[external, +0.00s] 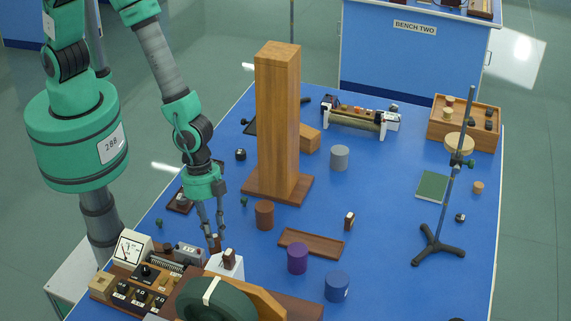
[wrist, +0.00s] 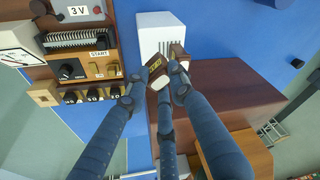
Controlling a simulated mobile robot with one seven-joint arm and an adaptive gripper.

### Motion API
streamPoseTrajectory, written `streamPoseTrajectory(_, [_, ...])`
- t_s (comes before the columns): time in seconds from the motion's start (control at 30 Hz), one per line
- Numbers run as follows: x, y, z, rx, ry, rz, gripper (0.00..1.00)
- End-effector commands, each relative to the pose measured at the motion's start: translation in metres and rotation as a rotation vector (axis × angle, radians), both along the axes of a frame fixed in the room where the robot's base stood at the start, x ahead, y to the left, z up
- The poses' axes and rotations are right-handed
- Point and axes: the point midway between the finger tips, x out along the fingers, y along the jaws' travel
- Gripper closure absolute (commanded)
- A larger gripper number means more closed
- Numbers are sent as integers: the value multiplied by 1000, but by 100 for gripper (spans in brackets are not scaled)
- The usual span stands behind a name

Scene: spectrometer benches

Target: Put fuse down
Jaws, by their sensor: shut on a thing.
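My gripper (external: 216,238) points down above the near left part of the blue bench, with its fingers closed around a small brown fuse (external: 214,244). In the wrist view the fuse (wrist: 155,70) has a pale label and sits between the fingertips (wrist: 158,88). The fuse is close to a white box (external: 213,267) with slots, which also shows in the wrist view (wrist: 158,22). A second brown piece (external: 229,258) stands at the top of that box. I cannot tell whether the held fuse touches the box.
A control panel (external: 135,285) with a meter and a dark wheel (external: 215,302) stand close by. A tall wooden column (external: 277,120) rises behind. A brown tray (external: 311,243), a purple cylinder (external: 297,258) and a small brown-and-white block (external: 349,220) are to the right.

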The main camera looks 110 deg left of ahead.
Motion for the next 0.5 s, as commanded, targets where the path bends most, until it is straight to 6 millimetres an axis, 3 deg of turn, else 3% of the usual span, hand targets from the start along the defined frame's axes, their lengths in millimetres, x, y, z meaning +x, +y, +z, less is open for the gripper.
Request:
streamPoseTrajectory(0.17, [0, 0, -3, 0, 1, 0, 100])
streamPoseTrajectory(0.5, [0, 0, -33, 0, 0, 1, 100])
